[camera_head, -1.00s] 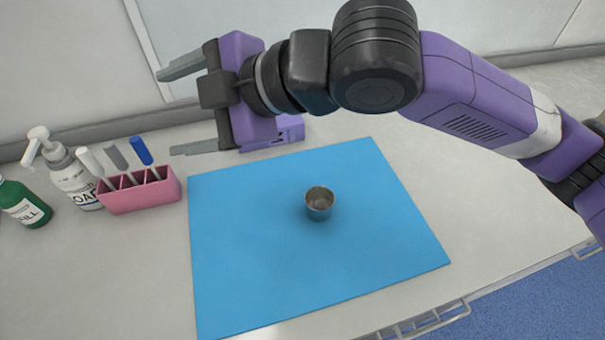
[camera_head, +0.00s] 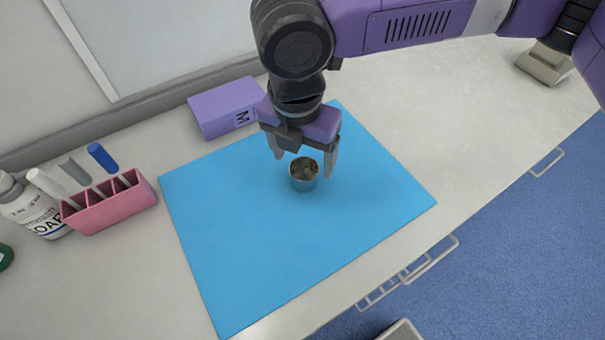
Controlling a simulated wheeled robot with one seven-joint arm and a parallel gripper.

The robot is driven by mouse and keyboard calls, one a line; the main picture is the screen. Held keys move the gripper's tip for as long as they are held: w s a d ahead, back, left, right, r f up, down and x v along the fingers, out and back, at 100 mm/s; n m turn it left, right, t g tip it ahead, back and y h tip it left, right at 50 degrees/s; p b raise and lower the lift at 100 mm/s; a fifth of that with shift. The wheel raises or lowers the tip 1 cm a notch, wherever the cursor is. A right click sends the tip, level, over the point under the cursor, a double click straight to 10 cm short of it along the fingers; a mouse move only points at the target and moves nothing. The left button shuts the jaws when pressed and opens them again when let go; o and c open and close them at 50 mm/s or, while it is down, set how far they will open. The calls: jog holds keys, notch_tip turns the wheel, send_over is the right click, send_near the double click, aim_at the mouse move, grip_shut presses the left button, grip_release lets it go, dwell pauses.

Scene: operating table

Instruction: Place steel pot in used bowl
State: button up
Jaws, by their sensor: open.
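The steel pot (camera_head: 304,175) is a small, round metal cup standing upright on the blue mat (camera_head: 245,245), right of the mat's middle. My gripper (camera_head: 302,166) points down over it and is open. One finger shows left of the pot and the other right of it. I cannot tell whether either finger touches the pot. No bowl marked as used is clearly in view; only a corner of a light-coloured object (camera_head: 402,331) shows at the bottom edge.
A pink holder (camera_head: 109,207) with several pens stands left of the mat, beside a white soap bottle (camera_head: 38,212). A purple box (camera_head: 222,108) lies behind the mat. The table's front edge, with wire racks (camera_head: 408,275), runs along the right. The mat's left part is clear.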

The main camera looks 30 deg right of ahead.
aim_at(304, 169)
jog(key=f, duration=0.3)
jog(key=w+d+f, duration=0.1)
jog(key=f, duration=0.1)
jog(key=shift+f, duration=0.3)
jog(key=shift+c, duration=0.5)
jog(key=c, duration=1.5)
